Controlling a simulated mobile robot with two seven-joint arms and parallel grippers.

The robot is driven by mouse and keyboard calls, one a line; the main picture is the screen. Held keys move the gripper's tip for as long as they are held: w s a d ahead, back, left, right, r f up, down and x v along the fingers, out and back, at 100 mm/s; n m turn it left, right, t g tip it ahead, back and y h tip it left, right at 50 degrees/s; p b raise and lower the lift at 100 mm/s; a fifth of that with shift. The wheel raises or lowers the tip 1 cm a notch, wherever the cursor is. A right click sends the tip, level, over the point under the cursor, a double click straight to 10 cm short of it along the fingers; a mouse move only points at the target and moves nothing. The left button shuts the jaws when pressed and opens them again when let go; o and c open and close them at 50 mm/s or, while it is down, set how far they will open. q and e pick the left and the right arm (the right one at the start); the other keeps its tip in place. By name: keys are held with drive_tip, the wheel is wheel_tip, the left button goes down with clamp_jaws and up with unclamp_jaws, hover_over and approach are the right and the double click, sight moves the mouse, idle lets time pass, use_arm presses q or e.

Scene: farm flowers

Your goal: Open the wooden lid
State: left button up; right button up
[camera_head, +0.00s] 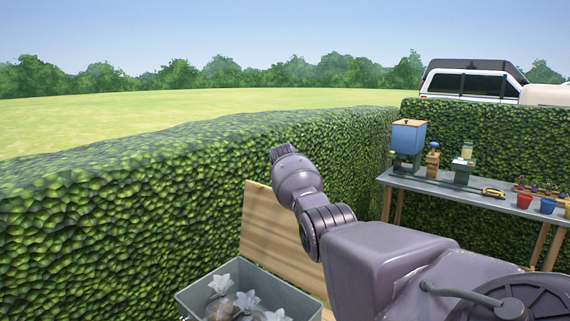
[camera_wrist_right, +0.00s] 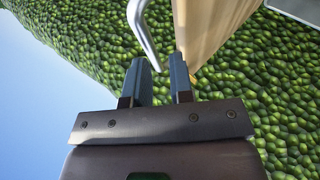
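The wooden lid (camera_head: 275,232) stands raised and nearly upright behind the grey box (camera_head: 192,297), so the box top is open. White star-shaped flowers (camera_head: 246,300) show inside the box. My right arm crosses in front of the lid; its fingers do not show in the head view. In the right wrist view, my right gripper (camera_wrist_right: 160,74) has its two fingers apart. A curved metal handle (camera_wrist_right: 143,35) comes down beside the lid (camera_wrist_right: 207,22) and its lower end lies near the gap between the fingertips. I cannot tell if it touches them. My left gripper is out of view.
A tall green hedge (camera_head: 90,220) runs close behind the box and lid. A work table (camera_head: 455,192) at the right holds a blue-sided container (camera_head: 408,137), tools and small pots. A white pickup (camera_head: 470,82) stands beyond the hedge.

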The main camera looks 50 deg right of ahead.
drive_tip(key=v, duration=0.8)
drive_tip(key=shift+b, duration=0.4)
idle(0.4)
